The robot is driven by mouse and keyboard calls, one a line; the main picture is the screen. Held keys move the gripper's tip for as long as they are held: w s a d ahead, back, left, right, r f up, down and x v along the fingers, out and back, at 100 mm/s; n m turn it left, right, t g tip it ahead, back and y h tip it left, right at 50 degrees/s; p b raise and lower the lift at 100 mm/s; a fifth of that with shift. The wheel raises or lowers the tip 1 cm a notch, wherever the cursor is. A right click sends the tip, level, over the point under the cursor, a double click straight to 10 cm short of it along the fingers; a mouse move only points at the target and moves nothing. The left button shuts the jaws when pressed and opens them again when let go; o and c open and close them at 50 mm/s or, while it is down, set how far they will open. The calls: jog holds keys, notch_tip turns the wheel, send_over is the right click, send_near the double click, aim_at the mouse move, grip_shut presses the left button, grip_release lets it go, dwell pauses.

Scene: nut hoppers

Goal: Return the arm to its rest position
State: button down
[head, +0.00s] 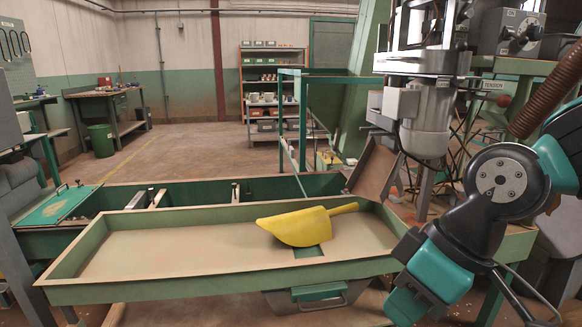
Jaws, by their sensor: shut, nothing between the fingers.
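My arm folds down at the right side of the head view, with black and teal links. Its lower part hangs in front of the right end of a green tray and runs toward the bottom of the picture. My gripper and its fingers cannot be made out. A yellow scoop (296,228) lies in the shallow green tray (64,290), right of its middle, with its handle pointing right. The scoop is apart from my arm.
A green trough (330,184) runs behind the tray. A grey motor unit (427,118) stands close behind my arm, with a brown ribbed hose (545,92) at right. A green-topped panel (62,204) is at left. The floor (200,145) beyond is mostly clear.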

jog(key=s+d+r+m+p, duration=0.2)
jog(key=s+r, duration=0.1)
jog(key=s, duration=0.4)
notch_tip(320, 180, up, 16)
jog(key=p, duration=1.6)
jog(key=shift+w+a+r+g+h, duration=0.15)
jog(key=shift+a+g+h, duration=0.05)
jog(key=shift+g+h, duration=0.1)
